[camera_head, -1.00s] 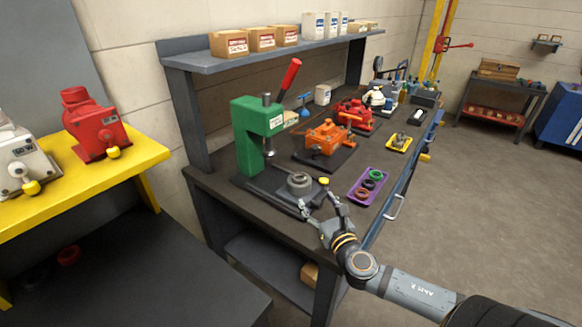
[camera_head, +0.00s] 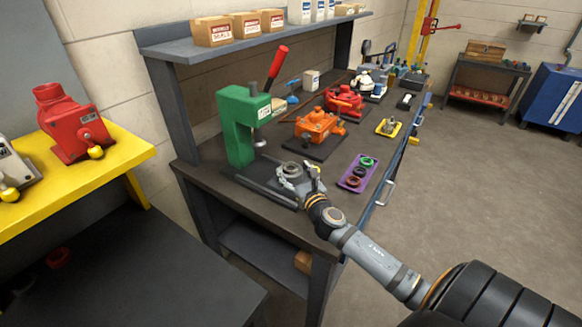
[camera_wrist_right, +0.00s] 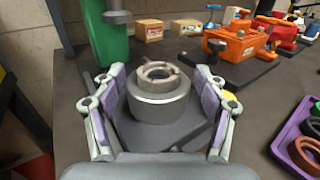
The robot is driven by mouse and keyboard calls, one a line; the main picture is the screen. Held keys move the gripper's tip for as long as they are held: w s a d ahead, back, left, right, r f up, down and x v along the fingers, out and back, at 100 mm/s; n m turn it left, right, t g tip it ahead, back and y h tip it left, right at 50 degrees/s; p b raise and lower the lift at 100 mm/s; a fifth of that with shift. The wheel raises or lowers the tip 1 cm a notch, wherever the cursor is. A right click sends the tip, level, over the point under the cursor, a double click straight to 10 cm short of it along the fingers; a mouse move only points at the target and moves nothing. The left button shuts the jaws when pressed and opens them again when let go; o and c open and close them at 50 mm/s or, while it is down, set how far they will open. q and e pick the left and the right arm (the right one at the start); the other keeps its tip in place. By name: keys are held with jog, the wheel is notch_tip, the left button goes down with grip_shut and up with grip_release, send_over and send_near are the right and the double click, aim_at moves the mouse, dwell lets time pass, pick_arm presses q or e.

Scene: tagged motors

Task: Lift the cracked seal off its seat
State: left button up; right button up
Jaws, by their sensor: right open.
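A grey metal seat (camera_head: 291,170) stands on the dark base plate of the green press. In the right wrist view it is a thick round housing (camera_wrist_right: 158,108). A pale grey ring, apparently the seal (camera_wrist_right: 157,70), sits on top of it with a notch or break in its rim. My right gripper (camera_head: 300,178) is open at the seat. In the wrist view its fingers (camera_wrist_right: 158,80) stand on either side of the ring and housing, with visible gaps. My left gripper is not in view.
The green press (camera_head: 238,130) with its red lever stands just behind the seat. A purple tray (camera_wrist_right: 284,146) of coloured rings lies to the right. An orange pump (camera_head: 316,126) stands farther back. A yellow bench (camera_head: 125,160) is at the left.

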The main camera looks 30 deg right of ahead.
aim_at(294, 171)
jog(key=w, duration=0.3)
jog(key=shift+d, duration=0.15)
jog(key=shift+w+f, duration=0.1)
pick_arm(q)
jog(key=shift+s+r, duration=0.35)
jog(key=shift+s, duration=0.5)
pick_arm(e)
jog(key=shift+c, duration=1.3)
jog(key=c, duration=0.9)
notch_tip(294, 171, up, 10)
jog(key=p, duration=0.3)
jog(key=shift+c, duration=0.3)
pick_arm(q)
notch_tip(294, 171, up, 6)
jog(key=p, duration=0.3)
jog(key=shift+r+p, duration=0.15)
jog(key=shift+p, duration=0.2)
pick_arm(e)
notch_tip(294, 171, up, 3)
jog(key=shift+r, duration=0.1)
